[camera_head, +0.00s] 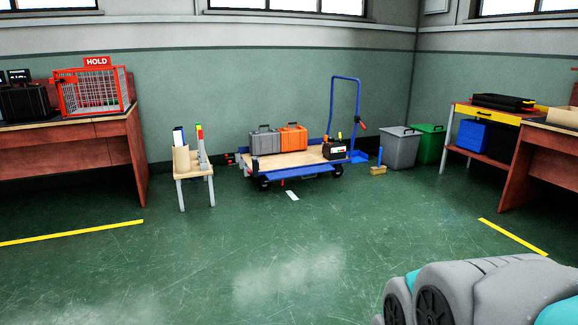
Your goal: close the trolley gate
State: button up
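A blue trolley (309,158) with a wooden deck stands near the far wall, in the middle of the view. Its tall blue handle (358,100) rises at its right end. A grey case (264,142), an orange case (293,138) and a small black box (334,150) are on the deck. A small blue panel (358,156) sticks out at the right end; I cannot tell if it is the gate. Small red and dark parts (233,158) show at the left end. My grey and teal arm shows at the lower right; my gripper is not in view.
A small wooden stand (193,175) is left of the trolley. A grey bin (400,147) and a green bin (430,143) stand to its right. Desks flank both sides, the left with a red HOLD cage (92,92). The green floor before the trolley is mostly clear.

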aim_at(272, 176)
jog(key=i+u, duration=0.1)
jog(key=i, duration=3.15)
jog(key=i+u, duration=0.15)
jog(key=i, duration=0.4)
jog(key=i+l+u, duration=0.1)
jog(key=i, duration=0.4)
jog(key=i+l+u, duration=0.15)
jog(key=i, duration=0.4)
